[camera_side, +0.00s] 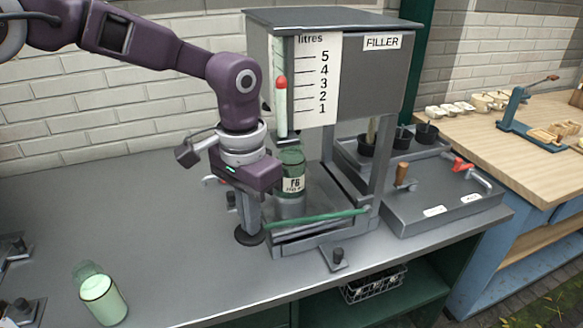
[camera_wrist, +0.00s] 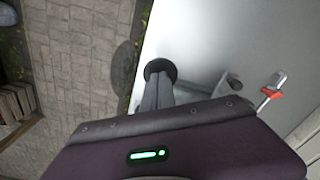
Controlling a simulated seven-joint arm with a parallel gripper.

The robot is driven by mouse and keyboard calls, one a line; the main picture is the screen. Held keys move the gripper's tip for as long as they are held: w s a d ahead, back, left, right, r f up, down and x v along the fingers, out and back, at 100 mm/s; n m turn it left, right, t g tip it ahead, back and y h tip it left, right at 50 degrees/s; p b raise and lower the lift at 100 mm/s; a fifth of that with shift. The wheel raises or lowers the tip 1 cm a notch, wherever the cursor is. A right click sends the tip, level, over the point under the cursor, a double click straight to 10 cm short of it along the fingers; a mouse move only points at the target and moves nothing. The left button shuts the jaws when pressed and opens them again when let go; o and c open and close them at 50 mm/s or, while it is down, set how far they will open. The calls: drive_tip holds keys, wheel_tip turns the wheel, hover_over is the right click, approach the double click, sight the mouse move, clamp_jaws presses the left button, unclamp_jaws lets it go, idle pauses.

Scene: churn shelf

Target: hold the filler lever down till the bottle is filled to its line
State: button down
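The grey filler (camera_side: 375,85) stands on the bench with a litres scale and an upright tube with a red marker beside the 3. A green glass bottle (camera_side: 292,168) with a pale label stands upright under its spout; I cannot make out its fill line or level clearly. My gripper (camera_side: 248,222) points down left of the bottle, fingers together, with nothing visible between them. Its tips are at a black round pad (camera_side: 250,237), apparently the lever's end. In the wrist view the fingertips (camera_wrist: 160,80) meet this pad (camera_wrist: 160,67); a grey bar (camera_wrist: 222,86) runs right. I cannot tell how far it is down.
A green bar (camera_side: 318,217) crosses the filler's front. A grey tray with a red-handled part (camera_side: 462,164) is at the right. The bench's left middle is clear.

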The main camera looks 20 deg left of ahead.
drive_tip(key=shift+f, duration=2.15)
